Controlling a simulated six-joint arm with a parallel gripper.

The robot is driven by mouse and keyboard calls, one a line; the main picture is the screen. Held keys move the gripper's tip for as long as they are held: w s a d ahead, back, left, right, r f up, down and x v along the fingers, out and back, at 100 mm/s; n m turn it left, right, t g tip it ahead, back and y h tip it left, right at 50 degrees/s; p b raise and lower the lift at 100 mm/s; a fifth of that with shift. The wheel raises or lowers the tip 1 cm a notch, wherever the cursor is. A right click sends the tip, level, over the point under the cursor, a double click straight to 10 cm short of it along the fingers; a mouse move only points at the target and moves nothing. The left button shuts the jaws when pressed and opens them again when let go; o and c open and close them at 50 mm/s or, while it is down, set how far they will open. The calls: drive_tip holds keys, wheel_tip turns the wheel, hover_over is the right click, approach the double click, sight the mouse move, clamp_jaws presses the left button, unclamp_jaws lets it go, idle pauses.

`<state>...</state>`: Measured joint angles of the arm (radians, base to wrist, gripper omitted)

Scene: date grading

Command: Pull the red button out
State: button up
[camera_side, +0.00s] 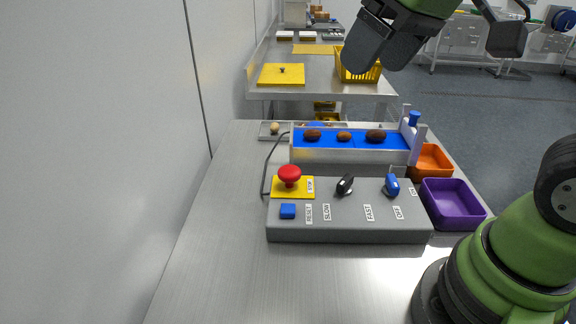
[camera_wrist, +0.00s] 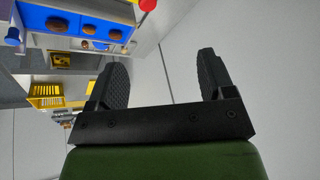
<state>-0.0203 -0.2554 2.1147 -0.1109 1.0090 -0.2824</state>
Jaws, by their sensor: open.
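I cannot tell whether the button is pressed in or out. My gripper (camera_side: 374,62) is high above and behind the box, to the right of the button and well apart from it. In the wrist view its two dark fingers (camera_wrist: 164,72) are spread wide with nothing between them.
The box also carries a blue button (camera_side: 287,211), a black knob (camera_side: 345,184) and a blue switch (camera_side: 392,185). Behind it, a blue belt (camera_side: 358,144) carries 3 dates. Orange (camera_side: 447,166) and purple (camera_side: 462,222) trays stand to the right. The steel table's left and front are clear.

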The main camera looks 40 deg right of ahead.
drive_tip(key=w+f+n+g, duration=0.2)
drive_tip(key=w+f+n, duration=0.25)
drive_tip(key=w, duration=0.45)
drive_tip(key=n+g+h, duration=0.1)
drive_tip(key=n+g, duration=0.2)
hover_over(288, 169)
wheel_tip(288, 169, down, 11)
drive_tip(key=shift+f, duration=0.2)
wheel_tip(288, 169, down, 9)
drive_tip(key=shift+r, duration=0.1)
drive_tip(key=shift+c, duration=0.2)
drive_tip(key=c, duration=1.2)
drive_tip(key=shift+r, duration=0.6)
drive_tip(key=o, duration=1.2)
